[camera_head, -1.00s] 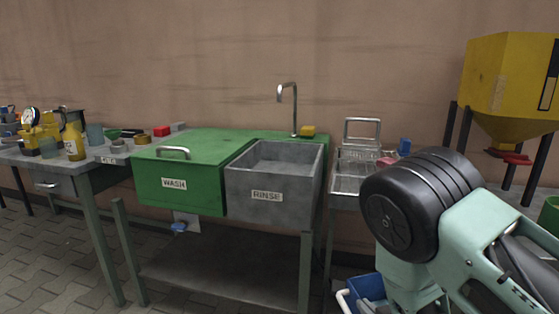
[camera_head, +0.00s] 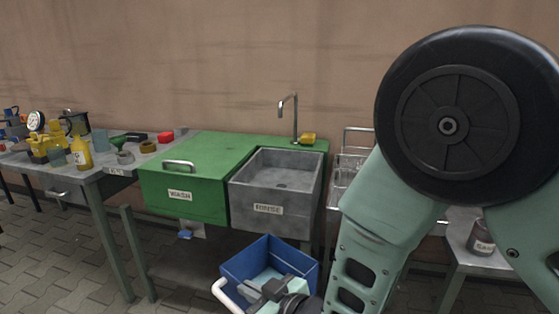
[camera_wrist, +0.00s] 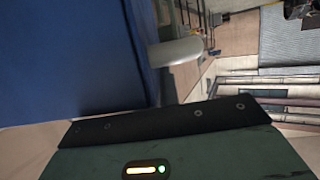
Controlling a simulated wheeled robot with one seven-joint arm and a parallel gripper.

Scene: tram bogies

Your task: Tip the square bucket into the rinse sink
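The square bucket (camera_head: 243,270) is blue with a paler inside and a white handle (camera_head: 228,294). It hangs in front of and below the rinse sink, its opening facing up. The rinse sink (camera_head: 256,209) is an open grey basin labelled RINSE, with a tap behind it. My gripper (camera_head: 268,289) is at the bucket's near side and carries it; the fingertips are partly hidden. In the wrist view the bucket's blue wall (camera_wrist: 70,60) fills the upper left, with the pale handle end (camera_wrist: 178,52) beside it.
A green closed wash basin (camera_head: 190,190) adjoins the rinse sink on its left. A tap (camera_head: 295,115) and yellow sponge (camera_head: 308,138) are behind the basin. A wire rack (camera_head: 345,165) stands at right, partly behind my arm. A cluttered bench is at left.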

